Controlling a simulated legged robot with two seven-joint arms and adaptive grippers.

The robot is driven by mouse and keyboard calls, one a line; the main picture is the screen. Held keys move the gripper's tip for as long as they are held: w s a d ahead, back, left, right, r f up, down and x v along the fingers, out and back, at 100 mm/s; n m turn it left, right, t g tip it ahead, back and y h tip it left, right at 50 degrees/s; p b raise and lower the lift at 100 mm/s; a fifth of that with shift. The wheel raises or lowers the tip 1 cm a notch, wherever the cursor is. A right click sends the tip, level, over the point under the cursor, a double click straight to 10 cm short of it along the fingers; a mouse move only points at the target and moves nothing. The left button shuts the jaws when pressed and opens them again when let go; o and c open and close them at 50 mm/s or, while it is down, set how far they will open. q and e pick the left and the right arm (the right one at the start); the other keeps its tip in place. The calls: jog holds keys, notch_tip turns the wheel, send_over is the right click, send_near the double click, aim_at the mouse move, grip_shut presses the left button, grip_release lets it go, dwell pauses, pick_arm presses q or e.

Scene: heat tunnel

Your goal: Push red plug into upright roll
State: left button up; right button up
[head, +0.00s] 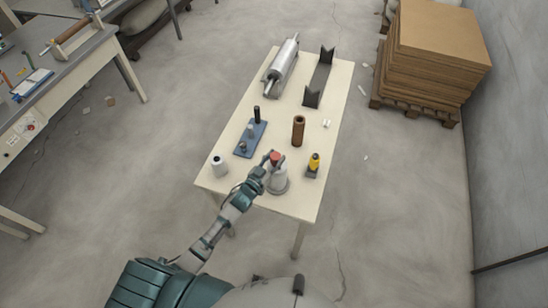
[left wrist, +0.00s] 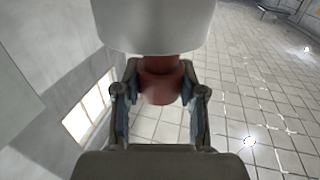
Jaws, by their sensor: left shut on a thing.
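A red plug (head: 275,157) is between the fingers of my left gripper (head: 273,162), at the top of an upright white-grey roll (head: 279,184) near the table's front edge. In the left wrist view the red plug (left wrist: 160,82) sits between both fingers (left wrist: 160,100), and its narrower part meets the edge of the white roll (left wrist: 155,22). I cannot tell how deep the plug is in the roll. My left gripper is shut on the plug. My right gripper is not in view.
The cream table (head: 232,170) also holds a brown upright tube (head: 298,130), a blue tray (head: 242,150) with small parts, a white bottle (head: 218,167), a yellow-black item (head: 314,162), a metal roller (head: 281,66) and a dark bracket stand (head: 313,98). Stacked boards (head: 432,50) stand at right.

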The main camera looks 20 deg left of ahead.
pick_arm(q)
jog(key=shift+r+p, duration=0.3)
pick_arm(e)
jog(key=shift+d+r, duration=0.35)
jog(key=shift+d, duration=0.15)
pick_arm(q)
jog(key=shift+a, duration=0.15)
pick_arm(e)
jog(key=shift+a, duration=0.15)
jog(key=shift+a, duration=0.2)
pick_arm(q)
jog(key=shift+d, duration=0.65)
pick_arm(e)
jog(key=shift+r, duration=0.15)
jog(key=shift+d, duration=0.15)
pick_arm(q)
jog(key=shift+a+p, duration=0.1)
jog(key=shift+p, duration=0.35)
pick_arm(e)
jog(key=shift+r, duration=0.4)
pick_arm(q)
jog(key=shift+f, duration=0.1)
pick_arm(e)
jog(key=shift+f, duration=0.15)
